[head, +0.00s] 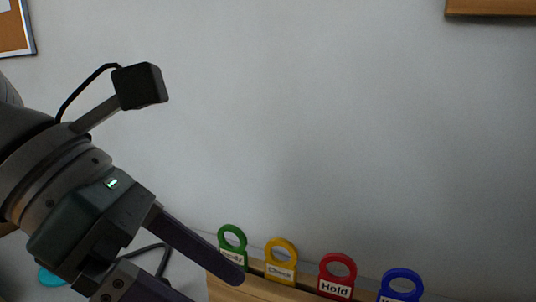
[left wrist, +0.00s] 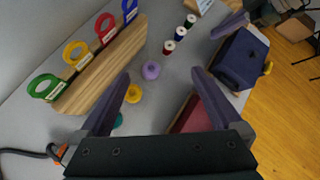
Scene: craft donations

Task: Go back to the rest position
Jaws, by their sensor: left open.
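My left gripper (head: 205,285) comes in from the left in the head view, its fingers pointing down and right, in front of the wooden tag rack (head: 222,289). In the left wrist view my left gripper (left wrist: 161,76) is open, with nothing between its fingers. What looks like my right gripper (left wrist: 229,27) shows at the upper right there, one dark purple finger clear; its opening cannot be made out.
Green (head: 232,237), yellow (head: 281,250), red (head: 337,266) and blue (head: 402,282) ring tags stand in the rack. Small spools (left wrist: 168,47), yellow (left wrist: 133,93) and purple (left wrist: 151,70) pieces and a red item (left wrist: 190,118) lie on the table. A wall is behind.

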